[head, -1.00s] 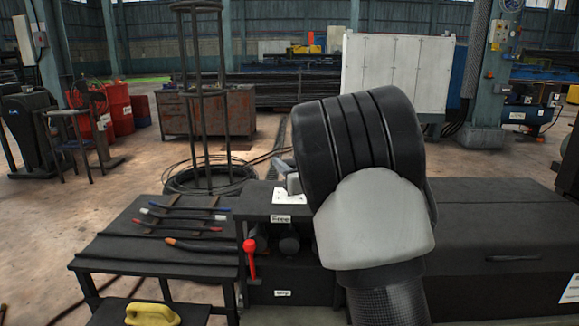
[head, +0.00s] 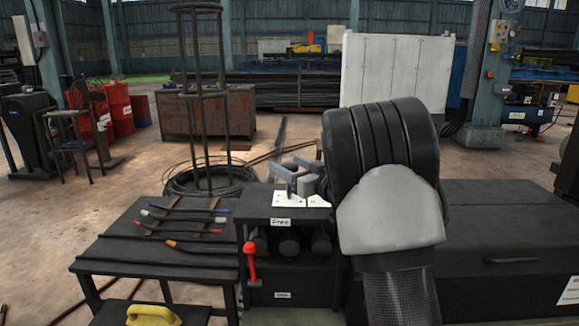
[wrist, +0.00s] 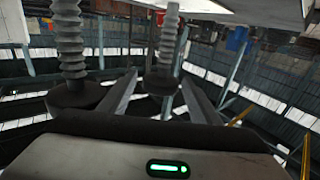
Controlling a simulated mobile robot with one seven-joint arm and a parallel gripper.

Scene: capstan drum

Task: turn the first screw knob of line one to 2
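In the wrist view, my gripper (wrist: 155,98) has its two fingers spread apart. Two ribbed, screw-like grey shafts show there, each with a dark round knob at its end. One knob (wrist: 160,82) appears between the fingers; I cannot tell if they touch it. The other knob (wrist: 75,95) is at the left, outside the fingers. I cannot tell which is the first of line one, and no number is readable.
A red-handled lever (head: 250,255) stands at the machine's front, beside several dark round parts (head: 289,243) under the top. A black side table (head: 140,240) with cable pieces is at left. A wire coil (head: 185,182) with a tall rack lies behind. A yellow handle (head: 150,315) is in front.

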